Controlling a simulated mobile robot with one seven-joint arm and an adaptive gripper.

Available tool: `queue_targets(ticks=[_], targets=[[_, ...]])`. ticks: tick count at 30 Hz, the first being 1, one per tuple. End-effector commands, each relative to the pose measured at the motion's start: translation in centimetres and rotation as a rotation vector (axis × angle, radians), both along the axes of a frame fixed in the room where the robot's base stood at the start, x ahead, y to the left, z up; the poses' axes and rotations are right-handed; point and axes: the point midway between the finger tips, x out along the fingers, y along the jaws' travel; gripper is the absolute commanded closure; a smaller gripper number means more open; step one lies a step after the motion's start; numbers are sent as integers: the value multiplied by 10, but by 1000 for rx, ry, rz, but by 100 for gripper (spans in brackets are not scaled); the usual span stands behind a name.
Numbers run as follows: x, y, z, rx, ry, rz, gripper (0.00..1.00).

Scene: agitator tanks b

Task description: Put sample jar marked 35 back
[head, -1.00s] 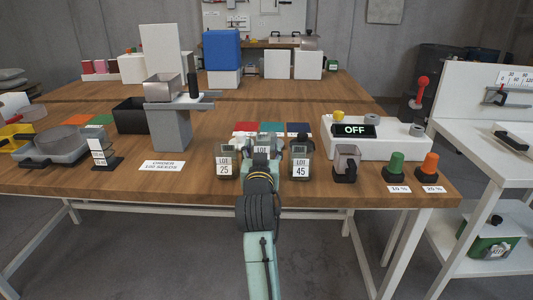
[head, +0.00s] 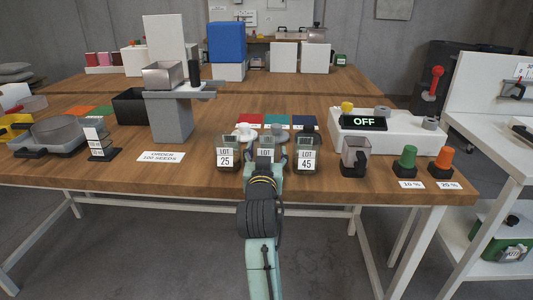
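Three dark, square sample jars stand in a row near the table's front edge. The left one is marked LOT 25 (head: 229,157) and the right one LOT 45 (head: 307,160). Between them is a middle jar (head: 265,154); its LOT label shows, but its number is hidden behind my arm, so I cannot read 35. My gripper (head: 265,167) is at the front of this middle jar. Its fingers are too small and covered to tell whether they hold the jar. The middle jar's label is about level with its neighbours'; its base is hidden.
Red, green and navy squares (head: 304,122) lie behind the jars, with a white item (head: 246,132) near them. A grey pedestal (head: 171,118) stands left; a clear container (head: 355,157) and green and orange knobs (head: 405,160) stand right.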

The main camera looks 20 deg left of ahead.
Motion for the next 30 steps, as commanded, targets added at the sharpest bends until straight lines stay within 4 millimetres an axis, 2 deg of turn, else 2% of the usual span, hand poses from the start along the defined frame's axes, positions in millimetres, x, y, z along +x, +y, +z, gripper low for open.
queue_targets(ticks=[5, 17, 20, 30], targets=[[0, 0, 0, 0, 0, 0, 26], [-3, -1, 3, 0, -1, 0, 26], [-16, -4, 3, 2, -2, 1, 26], [-88, -25, 3, 2, -2, 2, 26]])
